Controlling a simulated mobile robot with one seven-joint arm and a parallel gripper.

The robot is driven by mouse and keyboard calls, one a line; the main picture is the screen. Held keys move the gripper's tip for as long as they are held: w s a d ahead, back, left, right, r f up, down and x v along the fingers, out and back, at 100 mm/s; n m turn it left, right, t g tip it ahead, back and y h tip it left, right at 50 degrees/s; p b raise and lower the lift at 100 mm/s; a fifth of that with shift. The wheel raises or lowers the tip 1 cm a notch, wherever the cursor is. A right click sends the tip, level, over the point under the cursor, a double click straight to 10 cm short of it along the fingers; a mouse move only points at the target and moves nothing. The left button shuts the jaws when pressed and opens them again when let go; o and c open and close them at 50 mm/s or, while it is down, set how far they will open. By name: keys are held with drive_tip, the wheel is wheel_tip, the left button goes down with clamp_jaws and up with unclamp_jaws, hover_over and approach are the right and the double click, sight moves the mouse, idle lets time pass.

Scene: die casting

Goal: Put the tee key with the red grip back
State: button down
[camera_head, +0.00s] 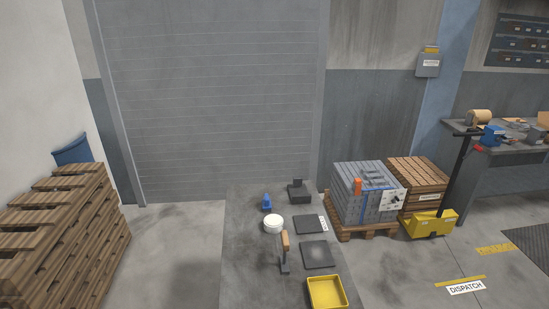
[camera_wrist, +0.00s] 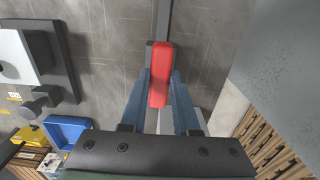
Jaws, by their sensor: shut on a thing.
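The red grip of the tee key (camera_wrist: 160,75) is between the two blue-grey fingers of my gripper (camera_wrist: 159,92) in the wrist view. The gripper is shut on this grip. A thin dark shaft runs from the grip up to the top edge of the wrist view; its far end is out of frame. Neither the gripper nor the tee key shows in the head view. I cannot make out an empty place for the key in either view.
Pallets (camera_head: 75,240) stand left. The wrist view shows a blue bin (camera_wrist: 55,122).

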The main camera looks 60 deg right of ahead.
drive_tip(key=shift+f, duration=0.2)
drive_tip(key=c, duration=0.6)
unclamp_jaws()
wheel_tip(320, 180, up, 13)
drive_tip(key=shift+f+b, duration=0.1)
drive_tip(key=shift+b, duration=0.6)
